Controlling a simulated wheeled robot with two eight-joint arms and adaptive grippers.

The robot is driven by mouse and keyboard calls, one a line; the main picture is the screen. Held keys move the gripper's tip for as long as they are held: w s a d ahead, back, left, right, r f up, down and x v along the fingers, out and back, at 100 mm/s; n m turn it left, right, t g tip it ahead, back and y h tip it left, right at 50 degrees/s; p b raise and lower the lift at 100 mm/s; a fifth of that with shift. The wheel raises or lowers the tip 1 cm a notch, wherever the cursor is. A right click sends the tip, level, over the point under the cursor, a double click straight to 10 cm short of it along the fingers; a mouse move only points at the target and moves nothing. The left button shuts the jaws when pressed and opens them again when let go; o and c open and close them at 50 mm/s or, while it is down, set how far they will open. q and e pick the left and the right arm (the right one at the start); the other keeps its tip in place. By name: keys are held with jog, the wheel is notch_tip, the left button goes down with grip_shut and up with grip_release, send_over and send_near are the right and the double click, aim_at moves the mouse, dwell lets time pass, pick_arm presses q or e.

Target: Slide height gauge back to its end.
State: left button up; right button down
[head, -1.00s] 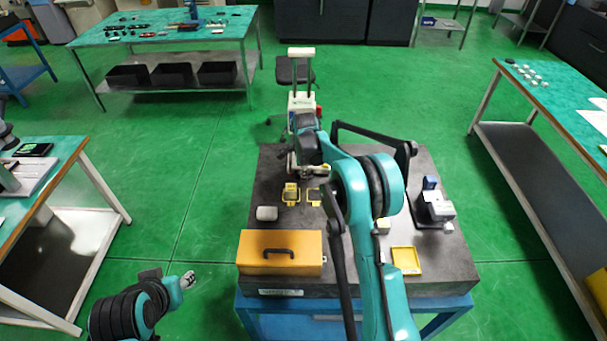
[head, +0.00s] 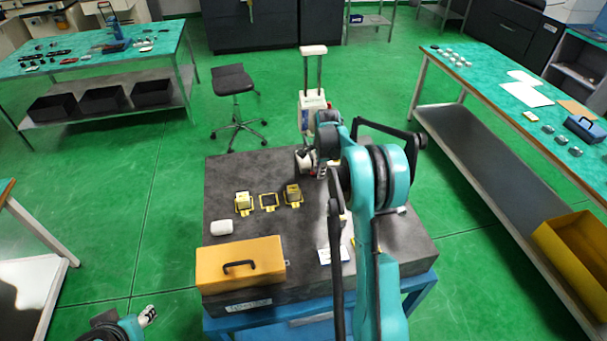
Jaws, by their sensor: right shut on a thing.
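The height gauge (head: 312,105), pale with two upright columns and a white top bar, stands upright at the back of the dark granite table (head: 240,173). My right arm reaches over the table to it. My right gripper (head: 308,160) is shut on the gauge low down, and my own arm hides much of the fingers and the gauge's base. My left gripper (head: 148,316) is small at the lower left, off the table and away from the gauge. Its fingers are too small to judge.
On the granite table are an orange case (head: 225,272), a white rounded block (head: 221,228) and yellow-framed pieces (head: 268,202) in a row. My arm hides part of the right side. A stool (head: 234,82) stands behind. A green-topped bench (head: 500,85) is at right.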

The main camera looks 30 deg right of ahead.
jog(key=shift+s+d, duration=0.2)
jog(key=shift+d, duration=0.6)
jog(key=c, duration=1.6)
grip_release()
notch_tip(320, 180, up, 12)
jog(key=s, duration=0.2)
jog(key=shift+a, duration=0.3)
jog(key=shift+s+f, duration=0.1)
jog(key=shift+f, duration=0.1)
